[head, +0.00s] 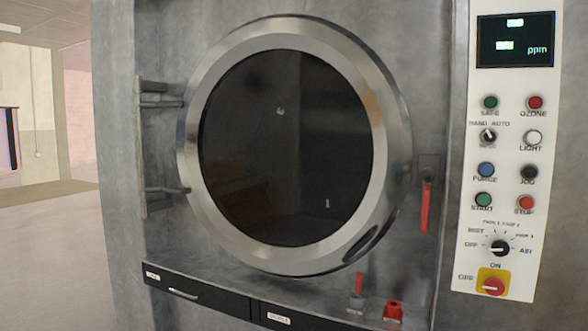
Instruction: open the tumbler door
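The tumbler door (191,120) is a round steel ring with dark glass (290,150), set in the grey front of the washer. It looks shut. Its hinges (158,97) are on the left side, one upper and one lower. A dark oval recess (361,244) shows on the lower right of the ring. A red handle (425,207) hangs down from a bracket just right of the door. Neither of my grippers shows in the head view.
A white control panel (462,215) with a screen, buttons and knobs stands on the right. Below the door are drawers (215,302), a small red lever (358,284) and a red fitting (393,310). Open floor (45,230) lies to the left.

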